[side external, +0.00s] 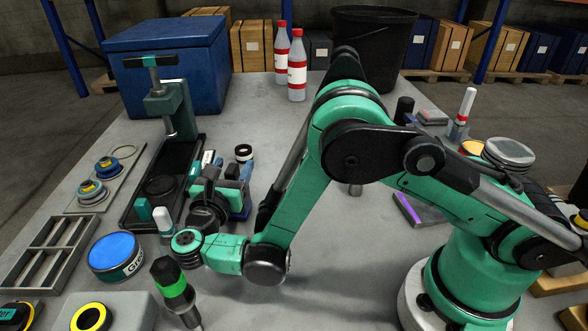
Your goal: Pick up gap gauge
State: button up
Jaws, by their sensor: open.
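I cannot pick out the gap gauge with certainty; small tools are crowded around my gripper and partly hidden. My gripper (222,180) is at the left of the table, low beside the black tray (135,213). It is open, and I see nothing clearly held between its fingers. A small blue tool with a black and white ring top (244,153) stands just behind it. A flat dark piece with a purple edge (420,208) lies on the table to the right, near my base.
A green press (178,108) stands on the black tray, with a blue chest (170,62) behind. A blue-lidded tin (114,254), a grey divided tray (48,254) and a green-black screwdriver (172,285) are at front left. Two red-banded bottles (297,75) stand at the back. The mid-table is fairly clear.

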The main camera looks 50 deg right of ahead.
jog(key=shift+x, duration=0.9)
grip_shut()
dwell(0.7)
